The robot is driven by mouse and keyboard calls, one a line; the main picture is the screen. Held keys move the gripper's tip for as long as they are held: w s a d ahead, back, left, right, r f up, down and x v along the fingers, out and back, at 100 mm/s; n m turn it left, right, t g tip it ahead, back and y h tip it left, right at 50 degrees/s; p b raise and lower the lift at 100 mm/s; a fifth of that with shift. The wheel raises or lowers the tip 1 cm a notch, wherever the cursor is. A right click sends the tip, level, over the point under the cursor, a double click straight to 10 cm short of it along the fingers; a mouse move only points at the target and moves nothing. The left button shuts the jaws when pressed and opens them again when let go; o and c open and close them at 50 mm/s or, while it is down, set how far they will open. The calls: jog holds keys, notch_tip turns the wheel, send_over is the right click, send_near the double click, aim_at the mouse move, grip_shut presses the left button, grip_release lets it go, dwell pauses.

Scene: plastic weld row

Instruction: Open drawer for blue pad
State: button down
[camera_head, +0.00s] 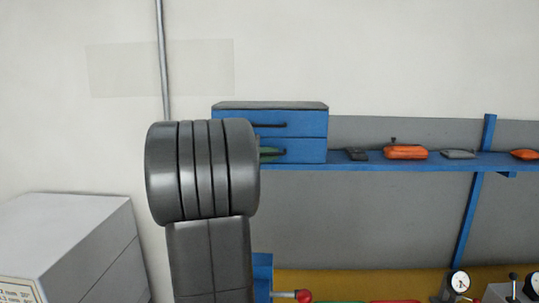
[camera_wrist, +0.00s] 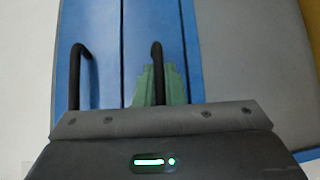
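A blue cabinet with two drawers stands on the shelf in the head view. The upper drawer (camera_head: 300,123) and lower drawer (camera_head: 307,150) look shut. The wrist view shows them side by side, with the left handle (camera_wrist: 75,75) clear and the right handle (camera_wrist: 156,65) in front of my gripper. My gripper (camera_wrist: 155,85) has green fingers that show on both sides of that handle, close to it. Its green tip (camera_head: 270,152) also shows at the lower drawer's handle. Whether the fingers press on the handle is unclear. No blue pad is in sight.
The blue shelf (camera_head: 400,163) carries a small dark item (camera_head: 357,154), orange pouches (camera_head: 405,152) and a grey one (camera_head: 458,154) to the right. A grey cabinet (camera_head: 75,240) stands at lower left. Dial gauges (camera_head: 458,282) stand at lower right.

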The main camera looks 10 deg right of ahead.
jog(key=s+a+b, duration=0.2)
jog(key=s+b, duration=0.3)
jog(key=s, duration=0.4)
jog(key=shift+s, duration=0.4)
jog(key=c, duration=1.8)
grip_release()
jog(key=b+v, duration=0.3)
jog(key=v, duration=1)
jog(key=shift+s+a, duration=0.2)
jog(key=shift+a, duration=0.15)
